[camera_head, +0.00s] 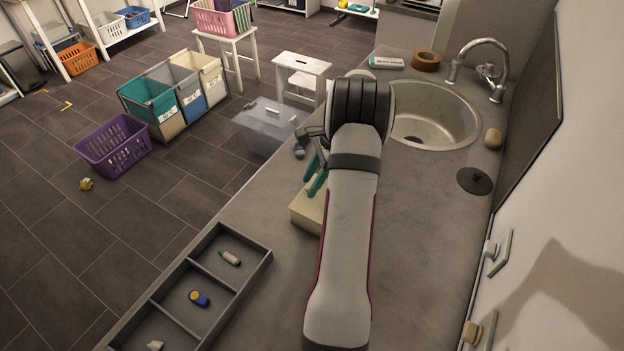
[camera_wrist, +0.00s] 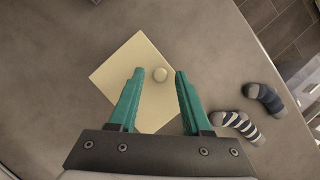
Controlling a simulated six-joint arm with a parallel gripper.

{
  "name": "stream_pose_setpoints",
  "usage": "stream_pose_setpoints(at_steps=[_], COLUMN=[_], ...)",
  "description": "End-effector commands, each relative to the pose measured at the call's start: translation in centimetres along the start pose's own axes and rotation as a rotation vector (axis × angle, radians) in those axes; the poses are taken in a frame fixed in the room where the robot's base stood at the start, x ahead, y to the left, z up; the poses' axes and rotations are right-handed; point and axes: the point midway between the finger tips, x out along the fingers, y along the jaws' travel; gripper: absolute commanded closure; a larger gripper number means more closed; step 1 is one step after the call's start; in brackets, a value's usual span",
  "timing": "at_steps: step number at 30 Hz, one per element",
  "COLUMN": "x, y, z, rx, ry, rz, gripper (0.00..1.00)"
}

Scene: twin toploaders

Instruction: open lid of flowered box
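A cream box (camera_head: 303,209) stands on the grey countertop, partly hidden behind my arm in the head view. I cannot make out flowers on the box. The lid looks closed. In the head view, my gripper (camera_head: 316,174) is just above the box.
A dark sock (camera_wrist: 264,98) and a striped sock (camera_wrist: 238,126) lie beside the box. A grey divided tray (camera_head: 240,284) with small items is at the counter's front left. The sink (camera_head: 432,112) is farther back.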

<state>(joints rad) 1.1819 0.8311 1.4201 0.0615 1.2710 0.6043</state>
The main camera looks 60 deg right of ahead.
Motion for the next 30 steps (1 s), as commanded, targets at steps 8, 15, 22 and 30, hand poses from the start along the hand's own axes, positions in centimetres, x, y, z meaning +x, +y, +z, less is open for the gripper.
stream_pose_setpoints(at_steps=[8,15,22,30], x=[-0.04,-0.05,-0.05,-0.05], y=[-0.01,-0.01,-0.01,-0.01], z=[-0.01,0.00,0.00,0.00], rx=[0.000,0.000,-0.001,-0.001], ry=[0.000,0.000,0.000,0.000], rz=[0.000,0.000,0.000,0.000], gripper=[1.00,1.00,1.00,1.00])
